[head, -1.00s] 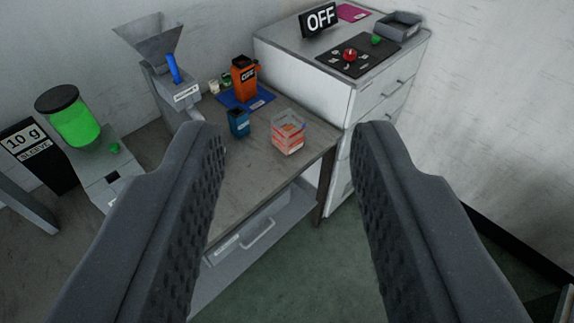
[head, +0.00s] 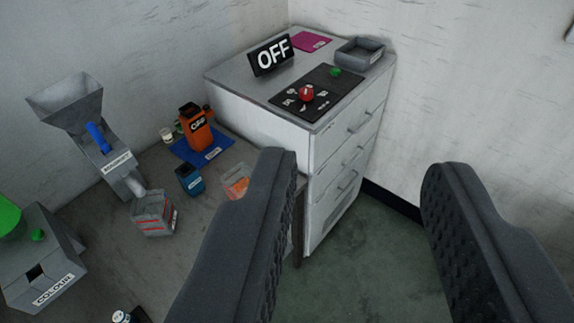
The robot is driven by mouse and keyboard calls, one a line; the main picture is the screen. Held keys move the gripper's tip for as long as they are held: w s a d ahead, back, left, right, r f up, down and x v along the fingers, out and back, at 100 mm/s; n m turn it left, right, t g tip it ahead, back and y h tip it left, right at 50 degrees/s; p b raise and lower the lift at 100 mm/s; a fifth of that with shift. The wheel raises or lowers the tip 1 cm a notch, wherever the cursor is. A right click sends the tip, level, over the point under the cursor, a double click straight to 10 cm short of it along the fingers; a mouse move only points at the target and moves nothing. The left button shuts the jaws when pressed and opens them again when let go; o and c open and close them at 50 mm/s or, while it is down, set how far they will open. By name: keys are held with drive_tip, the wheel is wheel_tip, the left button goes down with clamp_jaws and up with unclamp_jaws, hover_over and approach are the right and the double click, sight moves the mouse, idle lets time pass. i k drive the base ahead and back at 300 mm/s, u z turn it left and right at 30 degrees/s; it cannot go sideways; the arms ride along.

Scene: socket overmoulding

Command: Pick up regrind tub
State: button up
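A clear tub (head: 235,181) with orange pieces inside stands on the bench near the cabinet; my left finger hides part of it. A grey tub with red stripes (head: 153,214) stands under the spout of the hopper machine (head: 118,172). Labels on both tubs are too small to read, so I cannot tell which is the regrind tub. My gripper (head: 360,170) is wide open and empty, with its fingers in front of the cabinet and floor. Both tubs lie left of the gap between the fingers.
A blue cup (head: 189,180) and an orange container (head: 196,130) on a blue mat (head: 218,157) stand close to the clear tub. The white cabinet (head: 325,140) rises to its right, bearing an OFF sign (head: 271,56). A COLOUR machine (head: 45,270) is at left. Green floor is clear.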

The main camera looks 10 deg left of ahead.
sight(235, 182)
drive_tip(key=z, duration=0.2)
drive_tip(key=i, duration=0.9)
drive_tip(key=z, duration=0.1)
